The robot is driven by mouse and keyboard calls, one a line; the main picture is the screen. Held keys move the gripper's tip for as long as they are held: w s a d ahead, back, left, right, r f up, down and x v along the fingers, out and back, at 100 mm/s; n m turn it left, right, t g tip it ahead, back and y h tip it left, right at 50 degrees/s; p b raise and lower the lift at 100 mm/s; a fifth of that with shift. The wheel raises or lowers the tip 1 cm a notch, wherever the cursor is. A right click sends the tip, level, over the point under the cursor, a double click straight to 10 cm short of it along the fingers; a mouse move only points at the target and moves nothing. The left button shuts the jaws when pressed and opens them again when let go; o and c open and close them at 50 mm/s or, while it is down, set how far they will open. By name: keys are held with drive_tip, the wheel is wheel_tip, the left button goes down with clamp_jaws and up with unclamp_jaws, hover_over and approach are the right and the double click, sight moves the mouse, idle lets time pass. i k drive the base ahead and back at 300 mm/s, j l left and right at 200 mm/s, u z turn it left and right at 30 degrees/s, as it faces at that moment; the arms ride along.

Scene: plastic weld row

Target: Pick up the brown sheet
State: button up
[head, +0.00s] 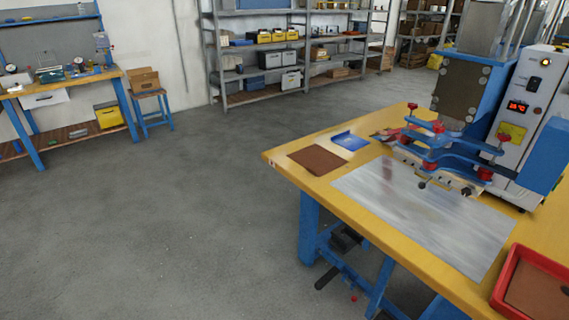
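The brown sheet (317,158) lies flat on the yellow table top (284,158), near its far left corner. It is a small, thin, square piece. Another brown piece (538,294) lies in the red tray at the lower right. My gripper is not in view.
A welding machine (462,110) with blue clamps stands on the table's right part, behind a grey metal plate (425,208). A red tray (507,266) sits at the near right. Open grey floor (170,220) lies left of the table. Shelves (285,55) stand behind.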

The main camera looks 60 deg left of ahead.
sight(318, 160)
drive_tip(key=u, duration=2)
